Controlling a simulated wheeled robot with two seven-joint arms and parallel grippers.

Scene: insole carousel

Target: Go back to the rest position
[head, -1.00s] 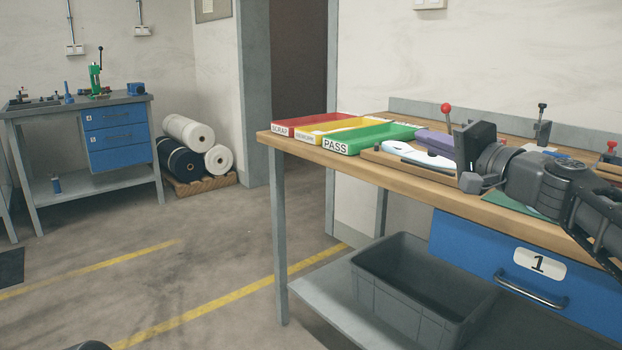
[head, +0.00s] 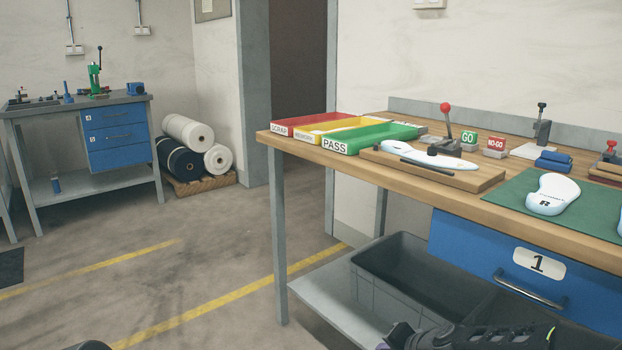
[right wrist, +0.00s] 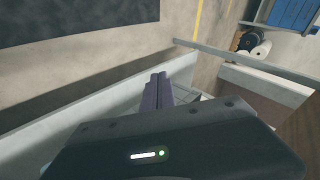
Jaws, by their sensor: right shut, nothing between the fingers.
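My right gripper (right wrist: 158,78) is shut and empty in the right wrist view, its two dark fingers pressed together. In the head view, part of my right arm (head: 475,336) lies low at the bottom edge, in front of the grey bin (head: 365,284) and below the bench top (head: 478,206). My left gripper is not in view. On the bench, a white insole (head: 553,194) lies on the green mat (head: 508,190).
Red (head: 312,121), yellow (head: 317,132) and green (head: 345,149) trays stand at the bench's left end. GO (head: 468,140) and NO-GO (head: 495,147) blocks stand behind the fixture. The floor (head: 210,265) to the left is open, up to a second bench (head: 60,108) and material rolls (head: 185,163).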

